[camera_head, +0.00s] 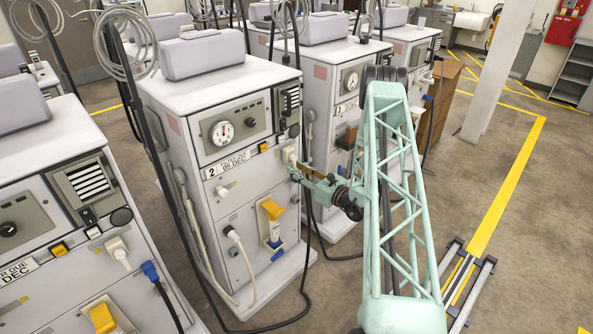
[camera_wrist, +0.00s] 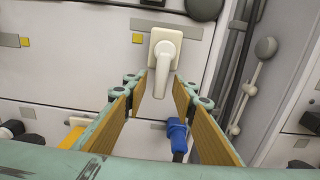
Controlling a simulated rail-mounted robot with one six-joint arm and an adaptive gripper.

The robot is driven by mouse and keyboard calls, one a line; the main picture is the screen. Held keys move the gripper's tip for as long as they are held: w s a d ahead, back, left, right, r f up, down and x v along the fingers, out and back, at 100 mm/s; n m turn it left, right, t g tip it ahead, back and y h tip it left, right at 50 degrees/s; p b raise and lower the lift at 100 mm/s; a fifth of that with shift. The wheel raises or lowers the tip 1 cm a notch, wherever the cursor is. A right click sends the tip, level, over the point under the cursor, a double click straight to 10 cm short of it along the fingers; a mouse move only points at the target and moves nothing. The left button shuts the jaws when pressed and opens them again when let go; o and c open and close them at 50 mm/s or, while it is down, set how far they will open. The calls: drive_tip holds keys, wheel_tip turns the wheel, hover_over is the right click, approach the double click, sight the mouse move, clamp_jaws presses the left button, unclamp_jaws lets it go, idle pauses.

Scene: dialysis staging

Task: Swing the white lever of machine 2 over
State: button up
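Machine 2 (camera_head: 210,215) is a white cabinet with a round dial and a "2" label, left of centre in the head view. Its white lever (camera_wrist: 163,62) shows in the wrist view, on a square white plate with its handle pointing down. My gripper (camera_wrist: 157,88) is open, and the handle's lower end shows between its two fingertips. I cannot tell whether either finger touches it. In the head view my gripper (camera_head: 299,173) is at the right side of machine 2's front; the lever is small there and partly behind the gripper.
A blue connector (camera_wrist: 177,135) with a dark cable shows below the lever. A yellow-topped holder (camera_head: 271,222) and a white hose plug (camera_head: 232,233) are lower on machine 2. More machines stand left and behind. The floor at right is mostly open, with yellow lines (camera_head: 510,190).

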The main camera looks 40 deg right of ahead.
drive_tip(key=shift+c, duration=0.7)
clamp_jaws()
